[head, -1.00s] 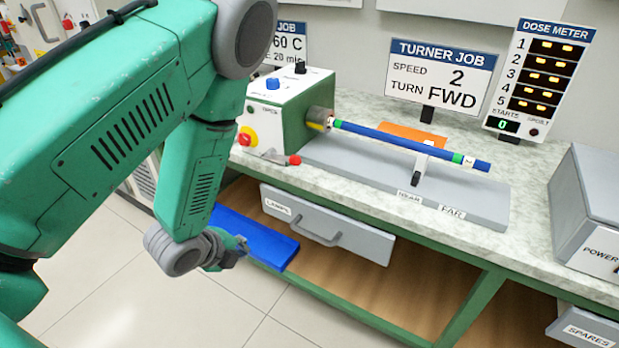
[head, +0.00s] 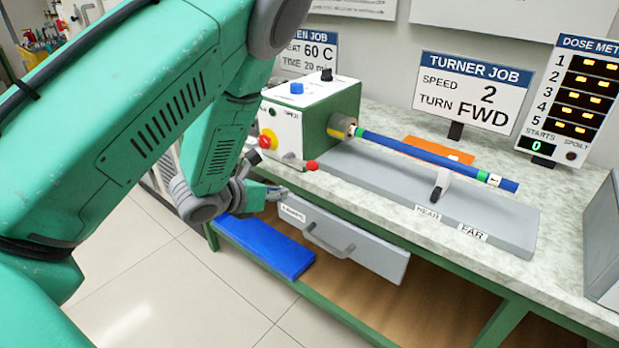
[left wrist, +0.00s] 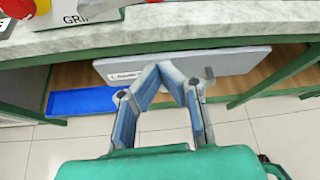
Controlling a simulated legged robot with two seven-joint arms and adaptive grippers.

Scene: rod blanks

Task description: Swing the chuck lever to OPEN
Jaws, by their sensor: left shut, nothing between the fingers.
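The chuck lever (head: 296,161) is a grey bar with a red knob, low on the front of the green and white turner box (head: 302,115). The lever's red tip (left wrist: 154,1) just shows at the top of the left wrist view. A yellow and red knob (head: 268,141) sits left of the lever. A blue banded rod (head: 420,153) runs from the chuck (head: 342,126) to a rest. My left gripper (head: 281,192) is shut and empty, below and left of the lever, apart from it. Its fingers (left wrist: 170,70) meet in the left wrist view. My right gripper is out of view.
The bench's front edge (left wrist: 230,35) lies just beyond the gripper. Below it are a grey drawer (head: 345,240) and a blue slab (head: 262,246). The TURNER JOB sign (head: 470,90) reads SPEED 2, TURN FWD. The floor in front is clear.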

